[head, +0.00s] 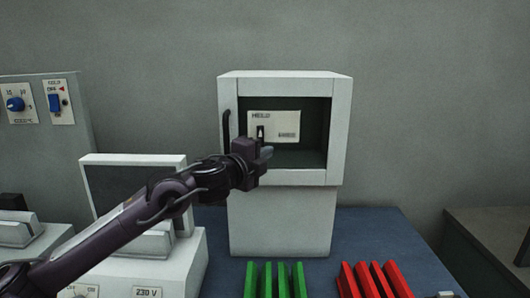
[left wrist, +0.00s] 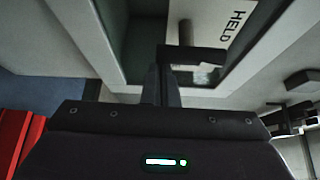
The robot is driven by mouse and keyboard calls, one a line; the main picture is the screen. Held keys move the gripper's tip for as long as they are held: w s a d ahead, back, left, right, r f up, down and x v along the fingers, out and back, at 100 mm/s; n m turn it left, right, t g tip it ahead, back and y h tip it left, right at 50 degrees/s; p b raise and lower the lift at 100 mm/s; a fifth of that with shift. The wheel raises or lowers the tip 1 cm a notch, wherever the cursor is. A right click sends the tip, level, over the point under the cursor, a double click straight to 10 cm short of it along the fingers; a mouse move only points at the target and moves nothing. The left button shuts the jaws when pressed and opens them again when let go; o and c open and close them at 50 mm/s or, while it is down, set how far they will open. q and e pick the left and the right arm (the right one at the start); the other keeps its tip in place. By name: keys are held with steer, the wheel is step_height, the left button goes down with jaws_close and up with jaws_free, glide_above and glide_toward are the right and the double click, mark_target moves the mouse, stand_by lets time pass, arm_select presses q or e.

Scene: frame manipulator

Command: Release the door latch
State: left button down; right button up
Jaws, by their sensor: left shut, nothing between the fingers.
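A pale cabinet (head: 342,130) on a pedestal has an open-fronted dark recess. On the recess's back wall is a white plate (head: 288,119) marked HELD, with a small black latch lever (head: 261,132). The plate also shows in the left wrist view (left wrist: 232,28), turned on its side. My left gripper (head: 267,152) is shut and empty, its tips at the recess opening, just below the lever in the picture. In the left wrist view the fingers (left wrist: 161,86) are together, near a dark bar (left wrist: 195,55); I cannot tell whether they touch it. My right gripper is not in view.
A dark handle (head: 227,128) is on the cabinet's left edge. Green bars (head: 276,280) and red bars (head: 375,280) stand in front on the blue surface (head: 375,226). A white instrument (head: 134,162) and a switch panel (head: 45,105) are at left.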

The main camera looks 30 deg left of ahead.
arm_select(q)
steer(key=shift+s+a+m+g+p, duration=0.15)
steer(key=shift+m+g+p, duration=0.15)
steer(key=shift+m+p, duration=0.35)
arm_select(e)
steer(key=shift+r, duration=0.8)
